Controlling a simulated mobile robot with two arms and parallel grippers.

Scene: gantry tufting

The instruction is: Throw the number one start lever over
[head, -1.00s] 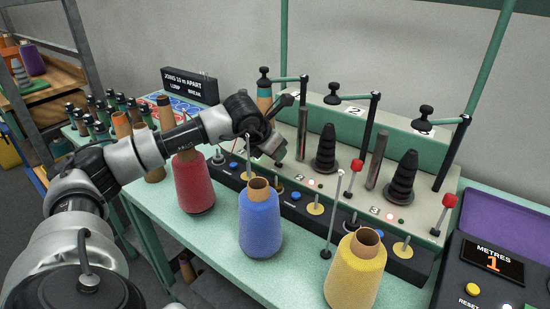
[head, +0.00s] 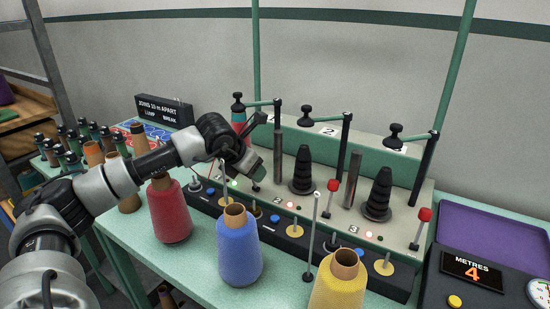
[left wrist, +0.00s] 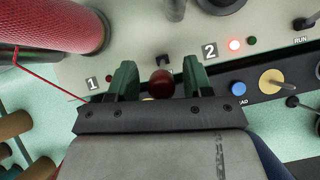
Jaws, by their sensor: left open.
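The number one start lever shows in the left wrist view as a dark red ball knob (left wrist: 161,84) beside the printed "1" label (left wrist: 92,83). My left gripper (left wrist: 160,76) is open, with its two green fingers on either side of the knob. I cannot tell whether they touch it. In the head view my left gripper (head: 252,165) reaches down to the first station of the grey-green machine (head: 403,232) and hides the lever. How far the lever is tilted is not visible. The levers of stations two (head: 334,186) and three (head: 425,214) have bright red knobs and stand up.
Red (head: 169,212), blue (head: 238,250) and yellow (head: 338,285) yarn cones stand in front of the machine. A thin upright rod (head: 313,240) stands near the yellow one. The metre counter (head: 472,271) reads 4. A purple tray (head: 495,240) lies at the right.

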